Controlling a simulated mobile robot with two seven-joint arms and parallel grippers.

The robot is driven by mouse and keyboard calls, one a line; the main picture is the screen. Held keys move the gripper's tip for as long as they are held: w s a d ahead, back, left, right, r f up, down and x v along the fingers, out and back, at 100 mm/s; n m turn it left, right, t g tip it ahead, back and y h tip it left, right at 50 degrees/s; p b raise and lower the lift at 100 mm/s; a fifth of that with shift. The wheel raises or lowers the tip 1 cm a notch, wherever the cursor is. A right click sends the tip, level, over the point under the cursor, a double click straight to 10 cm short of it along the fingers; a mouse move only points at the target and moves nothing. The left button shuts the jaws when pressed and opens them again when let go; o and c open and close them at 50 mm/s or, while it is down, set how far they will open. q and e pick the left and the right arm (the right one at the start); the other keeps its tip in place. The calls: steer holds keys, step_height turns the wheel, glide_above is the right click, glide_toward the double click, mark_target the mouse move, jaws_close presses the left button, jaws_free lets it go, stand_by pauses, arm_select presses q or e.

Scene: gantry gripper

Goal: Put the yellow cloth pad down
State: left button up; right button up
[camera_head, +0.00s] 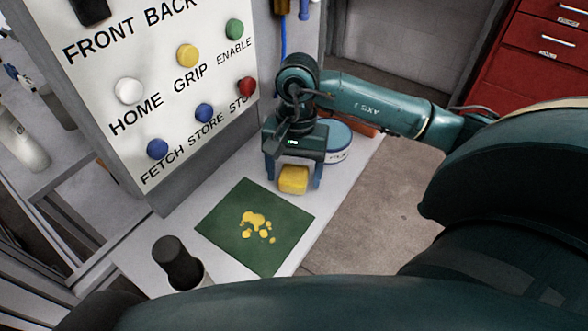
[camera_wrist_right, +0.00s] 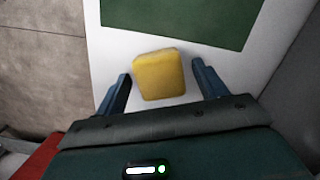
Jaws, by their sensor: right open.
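The yellow cloth pad (camera_head: 293,180) is a small block on the white shelf, just beyond the upper right edge of the green mat (camera_head: 222,219). It also shows in the right wrist view (camera_wrist_right: 159,75), below the green mat (camera_wrist_right: 190,18). My right gripper (camera_head: 294,183) is at the pad, with one finger on each side. In the right wrist view its fingers (camera_wrist_right: 160,84) are spread, with a gap between each finger and the pad. My left gripper is not in view.
Yellow blotches (camera_head: 256,221) lie on the green mat. A black-topped object (camera_head: 178,262) stands at the shelf's near end. A white-and-blue tub (camera_head: 338,142) is behind my right gripper. A button panel (camera_head: 170,75) rises at the left, and red drawers (camera_head: 550,40) stand at the far right.

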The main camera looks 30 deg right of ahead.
mark_target(296, 165)
step_height(296, 165, up, 12)
steer(key=w+d, duration=0.1)
steer(key=shift+w+d, duration=0.15)
stand_by(0.4)
stand_by(0.5)
